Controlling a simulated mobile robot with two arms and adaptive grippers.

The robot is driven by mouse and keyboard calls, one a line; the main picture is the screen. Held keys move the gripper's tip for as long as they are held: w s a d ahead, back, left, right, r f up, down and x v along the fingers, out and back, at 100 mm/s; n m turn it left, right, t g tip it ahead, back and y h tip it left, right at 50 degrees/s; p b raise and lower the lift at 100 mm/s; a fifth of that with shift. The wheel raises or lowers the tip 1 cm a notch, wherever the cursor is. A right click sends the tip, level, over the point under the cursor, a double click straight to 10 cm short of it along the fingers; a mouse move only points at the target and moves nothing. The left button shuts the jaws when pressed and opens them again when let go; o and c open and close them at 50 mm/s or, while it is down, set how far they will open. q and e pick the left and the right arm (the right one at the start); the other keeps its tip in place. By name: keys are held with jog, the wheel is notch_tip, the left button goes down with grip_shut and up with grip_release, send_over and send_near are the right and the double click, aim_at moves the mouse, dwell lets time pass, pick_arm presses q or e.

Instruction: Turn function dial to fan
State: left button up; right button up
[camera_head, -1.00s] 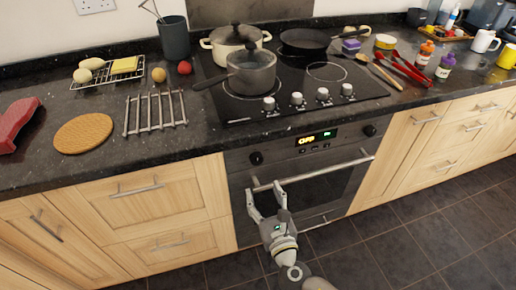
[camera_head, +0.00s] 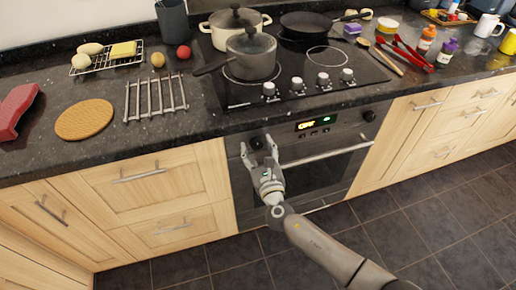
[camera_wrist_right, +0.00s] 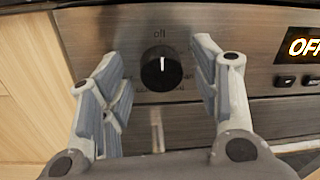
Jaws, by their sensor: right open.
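The function dial is a black round knob (camera_wrist_right: 161,70) on the oven's steel panel, with "off" printed above it and its white mark pointing up. In the head view the dial (camera_head: 256,143) is at the left of the oven panel. My right gripper (camera_head: 256,146) is in front of it; in the right wrist view its two open fingers (camera_wrist_right: 160,85) stand on either side of the dial, apart from it. The oven display (camera_head: 306,125) is lit and reads OFF in the wrist view. My left gripper is not in view.
A second knob (camera_head: 369,115) is at the right of the panel. The oven handle (camera_head: 325,156) runs below. Hob knobs (camera_head: 296,86) and the granite worktop edge (camera_head: 180,143) lie above. Wooden drawers (camera_head: 140,180) are to the left.

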jog(key=shift+w, duration=0.1)
jog(key=shift+c, duration=0.2)
jog(key=c, duration=1)
